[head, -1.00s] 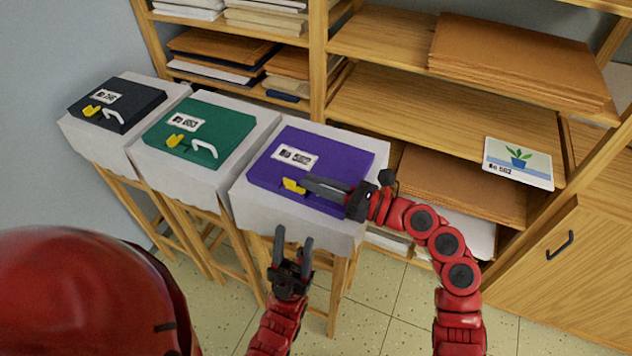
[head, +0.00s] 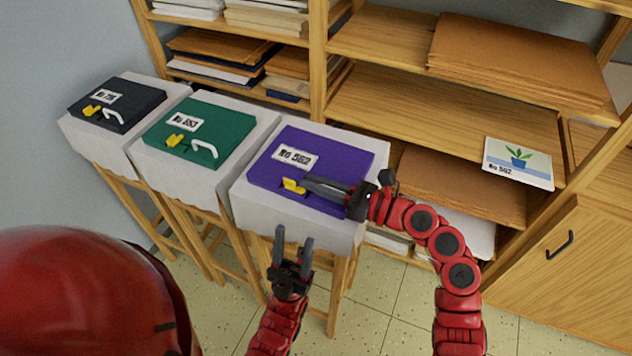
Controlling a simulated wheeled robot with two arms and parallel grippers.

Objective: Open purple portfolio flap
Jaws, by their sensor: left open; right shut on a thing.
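The purple portfolio (head: 335,160) lies flat on a white-covered stand, its flap looking closed. It has a white label reading No 502 or similar (head: 295,156) and a yellow latch (head: 292,187) at its front edge. My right gripper (head: 309,187) lies over its front right part, fingertips beside the latch, and is shut on what seems to be the portfolio's handle. The handle is hidden behind the fingers. My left gripper (head: 293,242) is open and empty, in front of the stand's front side.
A green portfolio (head: 225,130) and a black portfolio (head: 125,92), each with yellow latch and white handle, lie on stands to the left. A wooden shelf (head: 440,110) stands close behind. A plant card (head: 518,163) lies on it at right.

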